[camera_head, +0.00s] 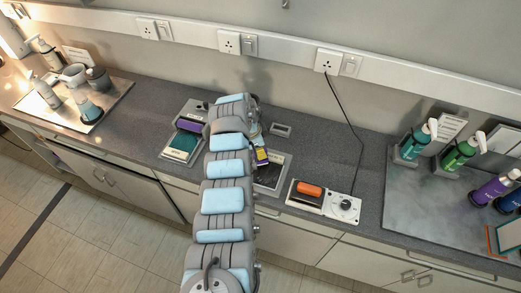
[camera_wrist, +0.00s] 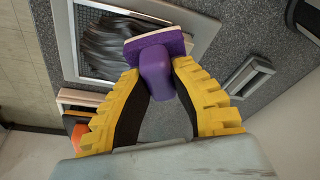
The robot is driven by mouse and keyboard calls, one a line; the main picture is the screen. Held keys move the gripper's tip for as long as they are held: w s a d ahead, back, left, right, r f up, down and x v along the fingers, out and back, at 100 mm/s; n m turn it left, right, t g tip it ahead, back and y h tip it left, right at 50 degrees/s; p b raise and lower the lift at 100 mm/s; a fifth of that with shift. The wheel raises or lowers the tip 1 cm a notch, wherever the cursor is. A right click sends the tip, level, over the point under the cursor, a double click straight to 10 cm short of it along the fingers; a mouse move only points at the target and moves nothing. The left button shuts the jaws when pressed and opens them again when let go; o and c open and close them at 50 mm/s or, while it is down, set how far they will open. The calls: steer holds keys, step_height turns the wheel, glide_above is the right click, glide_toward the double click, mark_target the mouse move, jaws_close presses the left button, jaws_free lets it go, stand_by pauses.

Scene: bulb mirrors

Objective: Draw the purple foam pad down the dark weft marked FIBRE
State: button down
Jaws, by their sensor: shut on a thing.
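The purple foam pad (camera_wrist: 160,62), with a purple grip and a pale layer along its far edge, is held between the yellow fingers of my gripper (camera_wrist: 158,74). The gripper also shows in the head view (camera_head: 260,156), partly hidden by my arm. The dark weft (camera_wrist: 103,42) is a bed of wavy dark strands in a grey frame. In the wrist view the pad overlaps one end of it; I cannot tell whether they touch. In the head view the weft (camera_head: 267,178) lies just right of my arm, partly covered. No FIBRE marking is readable.
Left of my arm is a tray with a teal panel (camera_head: 181,146) and a purple block (camera_head: 190,125). To the right stands a white dial unit (camera_head: 343,207) with an orange block (camera_head: 310,189). Pump bottles stand at far right.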

mark_target(259, 162)
steer(key=shift+s+a+r+p, duration=0.15)
steer(key=shift+s+p, duration=0.25)
steer(key=shift+p, duration=0.3)
steer(key=shift+s+a+p, duration=0.1)
steer(key=shift+s+p, duration=0.3)
steer(key=shift+p, duration=0.25)
steer(key=shift+s+a+p, duration=0.35)
steer(key=shift+s+p, duration=0.55)
steer(key=shift+p, duration=0.25)
steer(key=shift+s+a+f+p, duration=0.1)
steer(key=shift+s+a+p, duration=0.1)
steer(key=shift+s+p, duration=0.3)
steer(key=shift+s+a+f+p, duration=0.15)
steer(key=shift+s+p, duration=0.15)
steer(key=shift+s, duration=0.25)
steer(key=shift+s+a+r+p, duration=0.15)
steer(key=shift+s+a+p, duration=0.15)
steer(key=shift+s+p, duration=0.35)
steer(key=shift+s+a, duration=0.1)
steer(key=shift+s, duration=0.35)
steer(key=shift+w, duration=0.1)
